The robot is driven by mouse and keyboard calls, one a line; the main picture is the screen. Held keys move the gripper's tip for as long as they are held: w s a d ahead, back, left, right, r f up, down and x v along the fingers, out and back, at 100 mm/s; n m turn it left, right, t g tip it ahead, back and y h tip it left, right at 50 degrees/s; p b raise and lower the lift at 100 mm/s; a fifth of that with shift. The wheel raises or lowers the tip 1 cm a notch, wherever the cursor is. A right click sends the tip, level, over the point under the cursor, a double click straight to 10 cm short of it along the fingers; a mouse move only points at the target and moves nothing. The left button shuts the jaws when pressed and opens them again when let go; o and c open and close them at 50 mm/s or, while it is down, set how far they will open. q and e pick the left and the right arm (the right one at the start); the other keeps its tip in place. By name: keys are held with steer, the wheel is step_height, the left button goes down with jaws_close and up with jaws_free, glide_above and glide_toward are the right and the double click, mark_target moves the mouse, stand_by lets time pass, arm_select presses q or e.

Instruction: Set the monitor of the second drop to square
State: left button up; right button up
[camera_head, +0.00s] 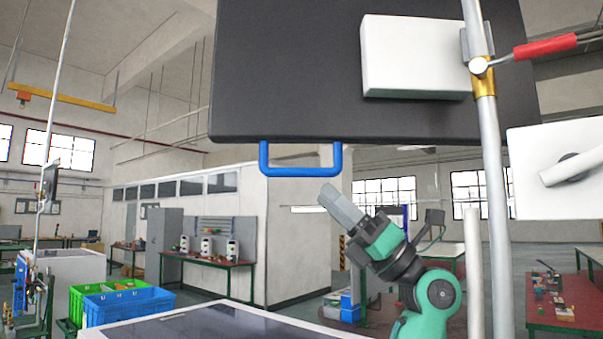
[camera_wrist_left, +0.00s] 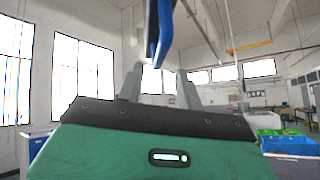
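The monitor (camera_head: 300,70) shows as a large dark panel across the top of the head view, slightly tilted. Its blue U-shaped handle (camera_head: 300,172) hangs from the lower edge. The side facing me bears a white box (camera_head: 412,60), and no screen shows. My left gripper (camera_head: 332,196) is just below and right of the handle, its fingers pointing up and left. In the left wrist view the fingers (camera_wrist_left: 158,74) are apart, with the blue handle (camera_wrist_left: 160,35) rising in line with the gap. Contact does not show. My right gripper is not in view.
A metal pole (camera_head: 490,150) with a red-sleeved clamp (camera_head: 545,46) stands right of the monitor. A white box (camera_head: 555,170) sits at the right edge. A white-rimmed table panel (camera_head: 215,325) lies below, with green (camera_head: 85,295) and blue (camera_head: 130,304) crates to its left.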

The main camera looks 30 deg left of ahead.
mark_target(301, 173)
arm_select(q)
steer(key=p+x, duration=0.3)
steer(key=x, duration=0.4)
steer(key=shift+a+r, duration=0.1)
jaws_close()
